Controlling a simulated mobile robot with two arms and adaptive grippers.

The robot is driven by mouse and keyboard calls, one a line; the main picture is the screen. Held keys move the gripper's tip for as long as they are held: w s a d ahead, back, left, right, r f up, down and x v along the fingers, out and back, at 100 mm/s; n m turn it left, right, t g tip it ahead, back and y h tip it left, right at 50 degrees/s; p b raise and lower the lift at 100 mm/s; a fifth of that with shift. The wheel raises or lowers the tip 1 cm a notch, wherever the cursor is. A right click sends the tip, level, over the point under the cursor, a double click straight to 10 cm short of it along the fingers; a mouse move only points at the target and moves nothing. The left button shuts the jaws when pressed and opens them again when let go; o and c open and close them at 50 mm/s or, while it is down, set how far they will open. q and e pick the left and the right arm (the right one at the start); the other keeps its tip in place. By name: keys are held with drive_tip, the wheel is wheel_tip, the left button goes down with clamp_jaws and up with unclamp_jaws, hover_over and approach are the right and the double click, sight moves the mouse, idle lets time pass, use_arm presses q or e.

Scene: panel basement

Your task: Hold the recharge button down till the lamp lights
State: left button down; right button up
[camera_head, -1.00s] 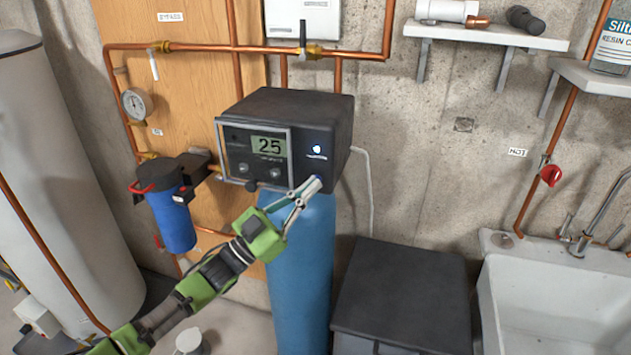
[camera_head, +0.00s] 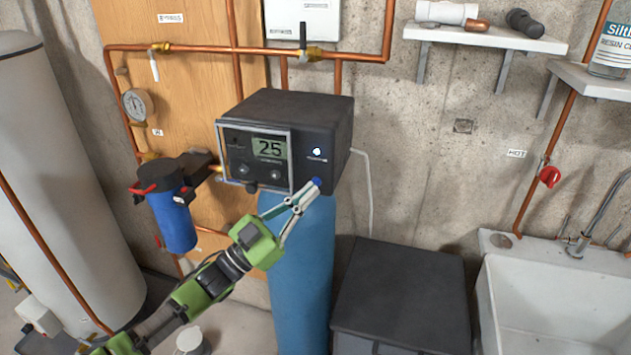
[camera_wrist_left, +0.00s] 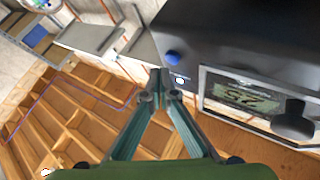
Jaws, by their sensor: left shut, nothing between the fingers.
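The softener's dark control head (camera_head: 335,125) sits on a blue tank (camera_head: 300,270). A small white spot (camera_head: 316,150), perhaps the lamp or a symbol, shows above the button. My left gripper (camera_head: 309,188) is shut and empty, its tips just below and left of the button. In the left wrist view the tips (camera_wrist_left: 160,76) are close beside it; I cannot tell whether they touch. My right gripper is out of view.
A blue filter housing (camera_head: 172,220) hangs left of the control head, above my left arm. Copper pipes run along the wall. A dark lidded box (camera_head: 400,290) stands right of the tank, and a white sink (camera_head: 560,300) is further right.

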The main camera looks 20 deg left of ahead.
use_arm(q)
drive_tip(key=s+p, duration=0.2)
drive_tip(key=s, duration=0.3)
drive_tip(key=shift+a+p, duration=0.1)
drive_tip(key=shift+p, duration=0.2)
